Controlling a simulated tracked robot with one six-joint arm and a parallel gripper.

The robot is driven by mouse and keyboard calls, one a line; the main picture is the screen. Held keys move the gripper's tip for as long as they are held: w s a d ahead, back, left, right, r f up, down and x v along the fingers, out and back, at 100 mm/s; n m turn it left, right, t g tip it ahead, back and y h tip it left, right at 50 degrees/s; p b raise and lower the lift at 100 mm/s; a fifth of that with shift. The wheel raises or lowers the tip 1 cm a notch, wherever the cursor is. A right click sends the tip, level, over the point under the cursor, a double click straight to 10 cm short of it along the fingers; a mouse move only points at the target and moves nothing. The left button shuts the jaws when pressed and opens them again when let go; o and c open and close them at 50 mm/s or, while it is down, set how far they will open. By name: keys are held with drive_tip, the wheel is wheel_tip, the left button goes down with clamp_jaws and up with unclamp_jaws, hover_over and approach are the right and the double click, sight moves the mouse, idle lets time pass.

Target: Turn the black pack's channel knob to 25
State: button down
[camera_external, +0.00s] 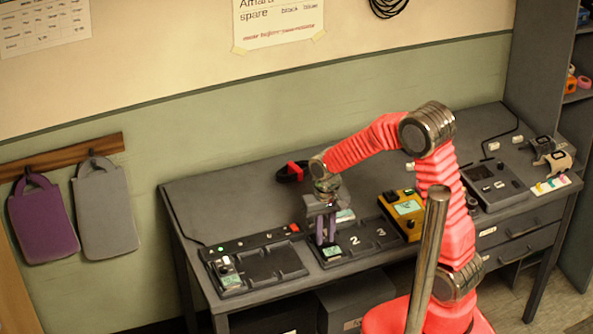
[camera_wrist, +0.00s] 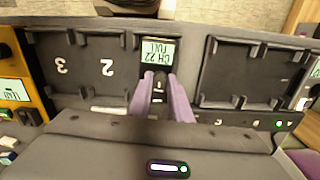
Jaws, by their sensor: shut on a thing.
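A black pack (camera_external: 331,252) sits at the left end of the numbered tray, beside the slot marked 2. In the wrist view its small pale-green screen (camera_wrist: 158,51) is upside down and reads CH 22 FULL. My gripper (camera_external: 326,240) points down over this pack. In the wrist view my gripper's purple fingers (camera_wrist: 160,82) are shut on the small dark channel knob (camera_wrist: 159,77) just beside the screen. The fingers hide most of the knob.
Slots 2 (camera_external: 355,240) and 3 (camera_external: 381,232) are empty. Left is another tray (camera_external: 275,263) with a lit-screen pack in its left bay. A yellow unit (camera_external: 413,227) stands to the right. Purple (camera_external: 43,225) and grey (camera_external: 104,215) bags hang on the wall.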

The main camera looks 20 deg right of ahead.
sight(325, 239)
drive_tip(key=shift+m, duration=0.3)
drive_tip(key=m, duration=0.6)
idle(0.4)
drive_tip(key=c, duration=1.6)
unclamp_jaws()
drive_tip(key=shift+r, duration=0.1)
wheel_tip(325, 239, up, 14)
drive_tip(key=shift+f, duration=0.25)
